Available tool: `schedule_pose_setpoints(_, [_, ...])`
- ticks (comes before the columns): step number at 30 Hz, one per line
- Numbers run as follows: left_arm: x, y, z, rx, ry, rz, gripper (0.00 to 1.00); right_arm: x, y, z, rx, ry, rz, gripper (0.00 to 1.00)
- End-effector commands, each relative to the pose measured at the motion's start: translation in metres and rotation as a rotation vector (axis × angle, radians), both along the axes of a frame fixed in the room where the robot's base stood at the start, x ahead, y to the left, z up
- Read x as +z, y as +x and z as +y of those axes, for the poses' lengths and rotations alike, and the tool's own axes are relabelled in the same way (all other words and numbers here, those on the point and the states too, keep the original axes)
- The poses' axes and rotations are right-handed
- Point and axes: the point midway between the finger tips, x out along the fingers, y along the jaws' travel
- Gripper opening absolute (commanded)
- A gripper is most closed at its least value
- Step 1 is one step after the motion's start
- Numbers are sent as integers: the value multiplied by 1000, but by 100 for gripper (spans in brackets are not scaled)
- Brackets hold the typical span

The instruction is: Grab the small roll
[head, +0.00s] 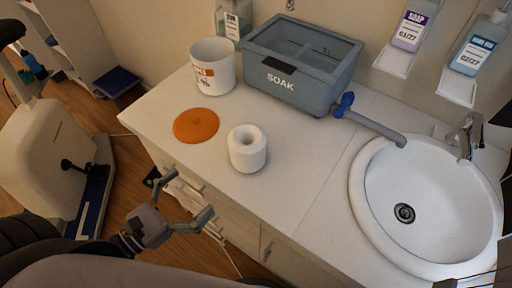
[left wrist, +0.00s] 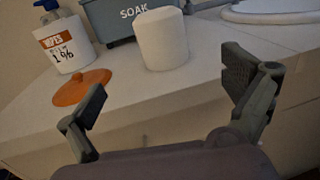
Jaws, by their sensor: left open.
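The small white roll (head: 247,149) stands upright on the white counter, its hollow core facing up. It also shows in the left wrist view (left wrist: 162,40), beyond and between my fingers. My left gripper (head: 190,197) is open and empty, off the counter's front edge and in front of the roll, apart from it. Its two spread fingers (left wrist: 167,90) show in the left wrist view. I do not make out my right gripper in either view.
An orange lid (head: 196,125) lies left of the roll, with a white wipes tub (head: 212,68) behind it. A grey SOAK bin (head: 290,78) with a blue-handled tap stands at the back. A white sink (head: 440,225) is at the right. Drawers with handles (head: 230,205) are below the counter.

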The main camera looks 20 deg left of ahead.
Motion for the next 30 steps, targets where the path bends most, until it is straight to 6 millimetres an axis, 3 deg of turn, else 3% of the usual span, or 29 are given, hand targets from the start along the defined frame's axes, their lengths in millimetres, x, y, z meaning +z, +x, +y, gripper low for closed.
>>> schedule_pose_setpoints(7, [6, 35, -20, -4, 0, -8, 98, 15, -2, 9, -1, 11, 2, 38])
schedule_pose_setpoints(18, [4, 90, -49, 0, 0, -4, 98, 35, -3, 3, 2, 4, 3, 38])
schedule_pose_setpoints(30, [4, 116, -65, 1, -2, -1, 98, 47, -2, 0, 2, 0, 3, 38])
